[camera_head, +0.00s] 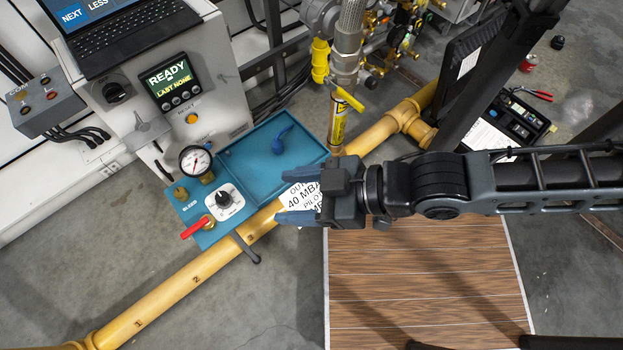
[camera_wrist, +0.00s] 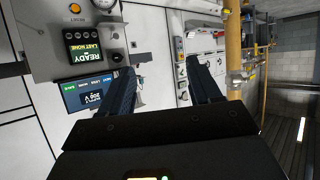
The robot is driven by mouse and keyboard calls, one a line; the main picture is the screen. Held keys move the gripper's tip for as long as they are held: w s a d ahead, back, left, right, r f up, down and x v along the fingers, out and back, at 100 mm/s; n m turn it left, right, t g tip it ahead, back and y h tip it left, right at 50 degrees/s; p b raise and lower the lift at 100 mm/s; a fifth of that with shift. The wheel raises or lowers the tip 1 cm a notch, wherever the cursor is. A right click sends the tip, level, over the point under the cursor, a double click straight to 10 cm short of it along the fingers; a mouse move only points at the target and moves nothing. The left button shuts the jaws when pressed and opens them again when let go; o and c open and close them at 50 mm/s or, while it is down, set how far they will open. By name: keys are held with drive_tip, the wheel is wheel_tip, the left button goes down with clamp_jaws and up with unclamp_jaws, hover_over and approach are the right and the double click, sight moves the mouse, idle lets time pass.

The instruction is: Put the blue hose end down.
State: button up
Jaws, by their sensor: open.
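The blue hose end (camera_head: 281,140) lies in the teal tray (camera_head: 240,157) beside the control cabinet, in the head view. My gripper (camera_head: 284,197) is open, with its two fingers apart and nothing between them. It is below and slightly right of the hose end in the picture, apart from it, over a white label sheet (camera_head: 303,200). In the wrist view, my gripper (camera_wrist: 163,88) also shows open and empty. I cannot make out the hose end there.
A pressure gauge (camera_head: 195,160), a black-knobbed dial (camera_head: 224,200) and a red lever (camera_head: 195,228) stand at the tray's left. A yellow pipe (camera_head: 170,285) runs beneath. The cabinet display (camera_head: 170,80) reads READY, LAST NONE. A wooden board (camera_head: 420,280) lies below my arm.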

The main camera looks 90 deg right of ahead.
wheel_tip(320, 180, up, 8)
drive_tip(key=s+a+n+t+y, duration=0.1)
drive_tip(key=s+a+t, duration=0.1)
drive_tip(key=shift+s+y, duration=0.2)
drive_tip(key=shift+y, duration=0.1)
drive_tip(key=shift+a, duration=0.1)
drive_tip(key=shift+r+p, duration=0.25)
drive_tip(key=shift+p, duration=0.05)
idle(0.3)
